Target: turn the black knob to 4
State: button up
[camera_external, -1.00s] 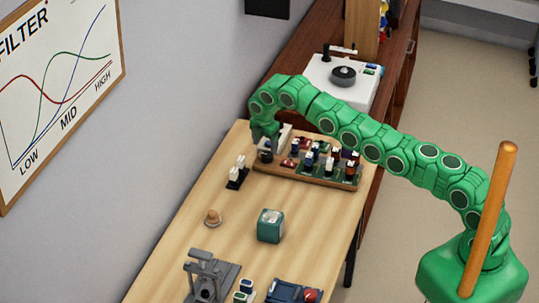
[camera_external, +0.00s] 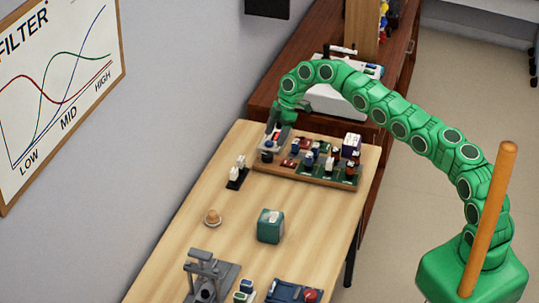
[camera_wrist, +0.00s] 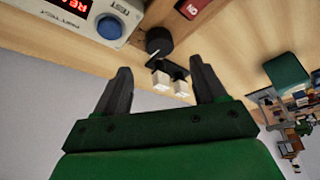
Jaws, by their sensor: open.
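The black knob (camera_wrist: 159,40) shows in the wrist view, beyond and between my fingertips, on a wooden surface. It also appears as a small dark round shape (camera_external: 267,156) at the left end of the wooden board in the external view. I cannot read its setting. My gripper (camera_wrist: 160,67) is open, with nothing between its fingers. In the external view my gripper (camera_external: 273,126) hangs above the board's back left corner, apart from the knob.
A tester (camera_wrist: 85,15) with a red display and blue button stands left of the knob. Two white-topped pieces (camera_wrist: 170,82) are close by. The wooden board (camera_external: 310,179) carries several small parts. A teal box (camera_external: 270,226) stands on the table, with bare wood around it.

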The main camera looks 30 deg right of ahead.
aim_at(267, 155)
jog(key=x, duration=0.7)
jog(key=shift+a+f, duration=0.1)
jog(key=shift+f, duration=0.2)
jog(key=c, duration=1.1)
jog(key=shift+o, duration=0.2)
jog(key=shift+r, duration=0.1)
